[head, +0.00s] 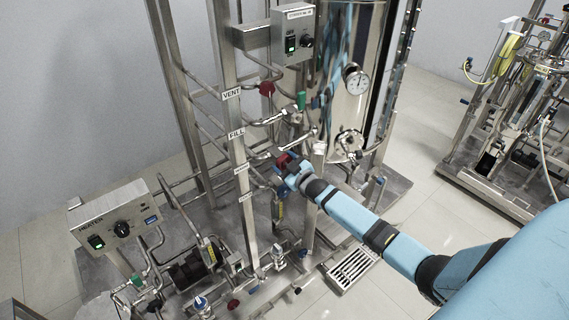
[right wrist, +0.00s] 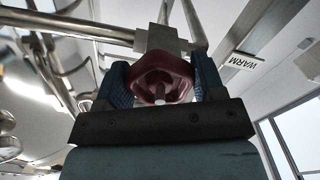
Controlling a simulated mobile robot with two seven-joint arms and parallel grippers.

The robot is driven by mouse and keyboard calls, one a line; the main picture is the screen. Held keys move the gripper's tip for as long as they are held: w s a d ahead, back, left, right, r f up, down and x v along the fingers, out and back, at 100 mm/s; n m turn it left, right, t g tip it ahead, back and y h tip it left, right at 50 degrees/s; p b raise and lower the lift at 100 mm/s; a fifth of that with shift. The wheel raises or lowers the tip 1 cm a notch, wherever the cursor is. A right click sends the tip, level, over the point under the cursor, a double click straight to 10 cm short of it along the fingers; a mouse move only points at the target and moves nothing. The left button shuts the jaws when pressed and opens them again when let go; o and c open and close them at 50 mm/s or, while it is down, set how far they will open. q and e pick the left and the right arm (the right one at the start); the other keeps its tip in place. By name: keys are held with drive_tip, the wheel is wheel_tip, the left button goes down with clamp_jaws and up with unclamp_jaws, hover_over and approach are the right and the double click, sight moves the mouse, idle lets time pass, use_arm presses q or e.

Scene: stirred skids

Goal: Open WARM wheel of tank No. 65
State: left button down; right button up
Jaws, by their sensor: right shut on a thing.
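A red hand wheel (head: 284,158) sits on a pipe valve on the skid's near side. It also shows in the right wrist view (right wrist: 164,72), between two blue fingers. A WARM label (right wrist: 242,63) is on the post beside it in that view. My right gripper (head: 287,164) is shut on this wheel, with one finger on each side of it; in the head view it partly hides the wheel. The shiny steel tank (head: 357,110) stands behind, with a dial gauge (head: 356,79) on it. The tank's number is too small to read. My left gripper is not in view.
Another red wheel (head: 267,88) is near the VENT label (head: 231,94), and a FILL label (head: 236,133) is below that. A HEATER box (head: 110,215) stands at the left. Pipes and posts crowd the wheel. Open floor (head: 420,215) lies at the right, before another skid.

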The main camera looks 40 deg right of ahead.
idle(0.5)
drive_tip(key=o, duration=0.9)
drive_tip(key=s+d, duration=0.1)
drive_tip(key=s, duration=1.2)
drive_tip(key=shift+s, duration=0.4)
drive_tip(key=shift+d, duration=0.1)
